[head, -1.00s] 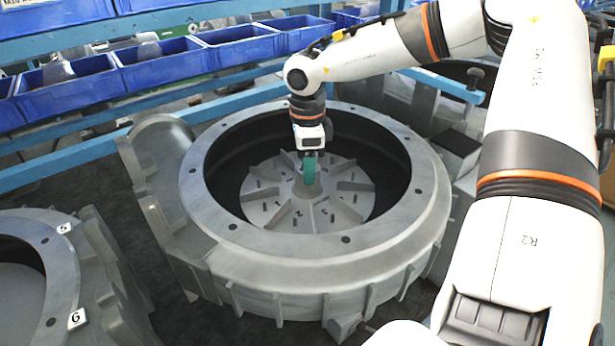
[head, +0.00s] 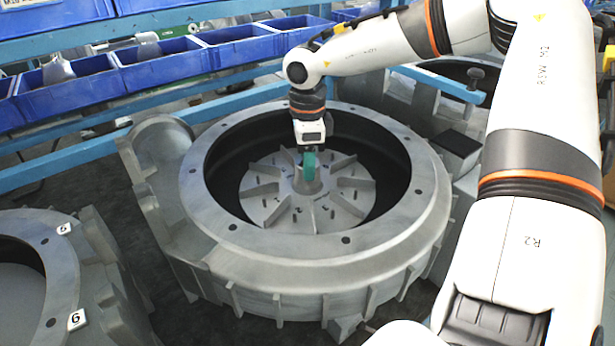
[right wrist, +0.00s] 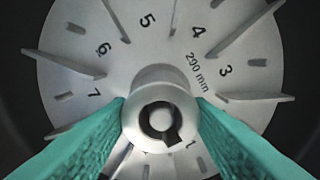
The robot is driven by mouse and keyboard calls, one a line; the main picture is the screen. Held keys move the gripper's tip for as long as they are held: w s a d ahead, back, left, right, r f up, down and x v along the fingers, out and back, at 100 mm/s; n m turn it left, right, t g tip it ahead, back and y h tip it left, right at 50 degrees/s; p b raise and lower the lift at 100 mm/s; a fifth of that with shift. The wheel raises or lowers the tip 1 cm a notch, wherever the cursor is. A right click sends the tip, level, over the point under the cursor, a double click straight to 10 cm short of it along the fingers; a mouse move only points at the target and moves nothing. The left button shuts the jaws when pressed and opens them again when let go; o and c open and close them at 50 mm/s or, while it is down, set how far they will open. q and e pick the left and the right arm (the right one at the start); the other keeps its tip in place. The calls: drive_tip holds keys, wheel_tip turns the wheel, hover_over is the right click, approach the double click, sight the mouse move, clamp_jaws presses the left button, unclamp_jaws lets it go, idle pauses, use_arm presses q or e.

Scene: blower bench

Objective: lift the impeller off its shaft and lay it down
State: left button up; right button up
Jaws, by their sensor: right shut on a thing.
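The impeller (head: 270,205) is a grey disc with several straight vanes and a raised central hub. It sits inside the round opening of the grey blower housing (head: 215,245). My right gripper (head: 309,178) comes down from above and is shut on the hub. In the right wrist view the green fingers (right wrist: 161,118) press on both sides of the hub. The impeller (right wrist: 130,60) shows there with printed numbers and "290 mm", and a round bore with a keyway shows in the hub's middle. The impeller looks about level. My left gripper is out of view.
Blue bins (head: 160,65) line a blue rack at the back. Dark floor shows between the housings.

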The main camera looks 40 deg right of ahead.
drive_tip(key=shift+r, duration=0.25)
drive_tip(key=shift+r+p, duration=1.35)
drive_tip(key=shift+r, duration=1.7)
drive_tip(key=shift+r, duration=0.1)
